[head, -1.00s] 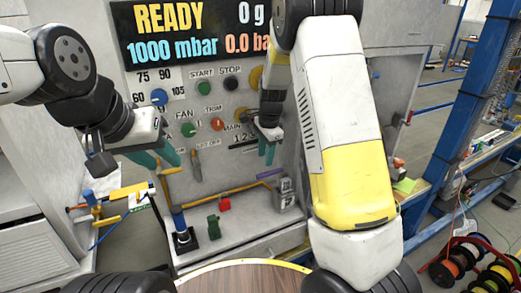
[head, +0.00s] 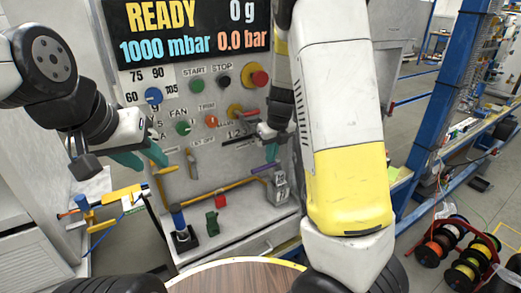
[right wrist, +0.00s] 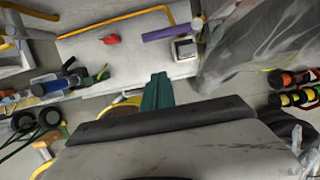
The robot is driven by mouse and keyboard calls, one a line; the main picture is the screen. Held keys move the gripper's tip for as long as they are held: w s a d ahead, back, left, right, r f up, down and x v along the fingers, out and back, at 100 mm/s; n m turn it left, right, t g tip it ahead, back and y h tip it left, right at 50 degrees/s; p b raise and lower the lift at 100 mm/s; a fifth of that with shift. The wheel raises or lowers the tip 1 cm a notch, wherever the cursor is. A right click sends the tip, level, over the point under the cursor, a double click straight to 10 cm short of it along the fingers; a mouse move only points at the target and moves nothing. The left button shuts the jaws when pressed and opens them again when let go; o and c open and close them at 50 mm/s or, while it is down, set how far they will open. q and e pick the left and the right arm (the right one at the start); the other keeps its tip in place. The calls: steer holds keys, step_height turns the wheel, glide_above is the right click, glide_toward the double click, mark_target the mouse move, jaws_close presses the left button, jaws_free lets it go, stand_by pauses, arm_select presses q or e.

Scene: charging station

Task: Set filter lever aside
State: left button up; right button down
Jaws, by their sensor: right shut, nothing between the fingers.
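The picture does not label the filter lever; the likeliest match is a purple-handled bar (head: 264,169) beside a small grey box on the machine's ledge. It also shows in the right wrist view (right wrist: 170,33). My right gripper (head: 271,152) hangs in front of the control panel, just above the purple bar in the head view. Its teal fingers are together and empty in the right wrist view (right wrist: 158,92), apart from the bar. My left gripper (head: 141,158) is at the panel's left, teal fingers spread, with nothing seen between them.
The control panel (head: 200,105) carries knobs and buttons. On the ledge stand a blue-topped post (head: 179,220), a green part (head: 212,222), a red block (head: 220,201) and a grey box (head: 279,188). A round wooden top (head: 235,278) is in front. Cable spools (head: 455,250) stand at right.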

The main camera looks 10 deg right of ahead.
mark_target(258, 171)
steer(key=w+a+f, duration=0.2)
steer(key=w+f, duration=0.3)
steer(key=f, duration=0.3)
steer(key=shift+f, duration=0.35)
steer(key=shift+w+a, duration=0.15)
steer(key=shift+w+a, duration=0.4)
steer(key=shift+w, duration=0.1)
steer(key=shift+d, duration=0.1)
